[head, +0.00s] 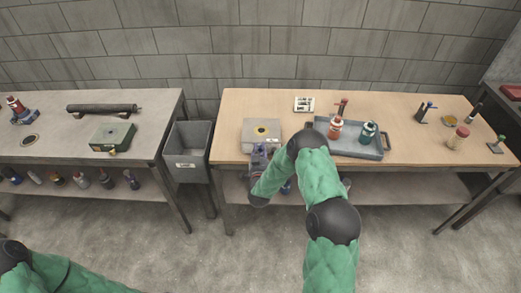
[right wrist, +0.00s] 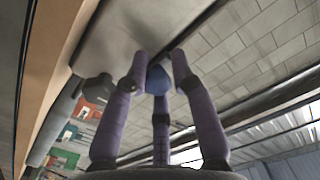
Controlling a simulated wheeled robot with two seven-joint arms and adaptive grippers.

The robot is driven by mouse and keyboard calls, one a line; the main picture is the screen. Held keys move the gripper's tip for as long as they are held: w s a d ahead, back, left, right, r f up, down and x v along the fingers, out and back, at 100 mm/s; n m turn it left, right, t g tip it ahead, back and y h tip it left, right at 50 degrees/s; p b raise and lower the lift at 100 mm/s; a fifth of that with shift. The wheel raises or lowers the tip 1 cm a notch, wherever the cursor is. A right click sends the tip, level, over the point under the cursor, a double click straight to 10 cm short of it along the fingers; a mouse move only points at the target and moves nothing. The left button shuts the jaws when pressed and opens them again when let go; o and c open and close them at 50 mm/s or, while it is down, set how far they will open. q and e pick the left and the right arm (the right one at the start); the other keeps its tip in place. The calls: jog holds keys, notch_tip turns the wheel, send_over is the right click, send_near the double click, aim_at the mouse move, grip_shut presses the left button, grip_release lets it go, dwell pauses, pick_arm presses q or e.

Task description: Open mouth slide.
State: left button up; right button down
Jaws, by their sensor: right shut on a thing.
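A grey box (head: 262,132) with a yellow, dark-centred round spot on top stands at the left end of the wooden bench. My right gripper (head: 262,152), purple-grey, is at the near side of this box, partly covered by my own arm. In the right wrist view its three fingers close around a small blue knob (right wrist: 158,78), with the fingertips against it. What the knob is fixed to is mostly hidden, and I cannot make out a slide. My left arm shows at the bottom left of the head view, but its gripper is out of view.
A grey tray (head: 377,151) with an orange bottle (head: 335,129) and a teal bottle (head: 368,133) lies right of my right arm. A grey bin (head: 189,152) stands between the benches. The left bench holds a green box (head: 113,137) and a dark rod (head: 104,109).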

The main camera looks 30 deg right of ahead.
aim_at(261, 151)
jog(key=shift+v, duration=1.45)
jog(key=c, duration=1.1)
grip_release()
jog(key=shift+s+d+f, duration=0.15)
jog(key=shift+d, duration=0.2)
jog(key=shift+a, duration=0.2)
jog(key=shift+s+a, duration=0.15)
jog(key=shift+s, duration=0.1)
jog(key=v, duration=1.1)
jog(key=shift+s+a, duration=0.1)
